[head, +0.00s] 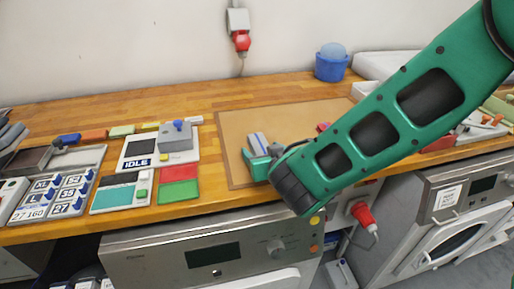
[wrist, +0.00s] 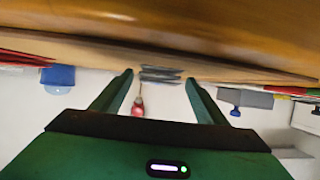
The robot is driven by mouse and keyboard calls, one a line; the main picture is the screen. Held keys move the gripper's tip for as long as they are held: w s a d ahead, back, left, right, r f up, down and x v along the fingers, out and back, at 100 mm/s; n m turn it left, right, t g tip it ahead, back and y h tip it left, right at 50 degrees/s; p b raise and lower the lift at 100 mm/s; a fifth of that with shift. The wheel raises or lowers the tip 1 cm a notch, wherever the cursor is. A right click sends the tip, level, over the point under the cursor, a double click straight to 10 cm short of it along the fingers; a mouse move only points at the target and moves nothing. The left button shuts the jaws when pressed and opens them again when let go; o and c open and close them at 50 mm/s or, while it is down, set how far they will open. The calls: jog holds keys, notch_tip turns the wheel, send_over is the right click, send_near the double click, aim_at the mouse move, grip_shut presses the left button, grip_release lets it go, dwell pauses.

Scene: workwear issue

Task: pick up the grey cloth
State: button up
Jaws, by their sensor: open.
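A small folded grey cloth (head: 258,142) lies on the brown mat (head: 228,125) on the wooden bench, just beyond my gripper in the head view. In the wrist view, which is upside down, a layered grey thing that looks like this cloth (wrist: 161,74) shows between and beyond the fingers. My gripper (head: 262,160) is low over the near part of the mat, with its fingers pointing toward the cloth. The wrist view shows the two green fingers (wrist: 160,88) spread apart with nothing held. My arm hides part of the mat's right side.
Left of the mat are red and green pads (head: 179,183), a panel marked IDLE (head: 137,165) with a grey block (head: 178,137), and a numbered tray (head: 70,192). A blue bucket (head: 331,67) stands at the back. Machines (head: 215,250) stand below the bench's front edge.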

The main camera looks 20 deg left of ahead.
jog(key=c, duration=1.1)
jog(key=shift+c, duration=0.2)
jog(key=shift+r, duration=0.1)
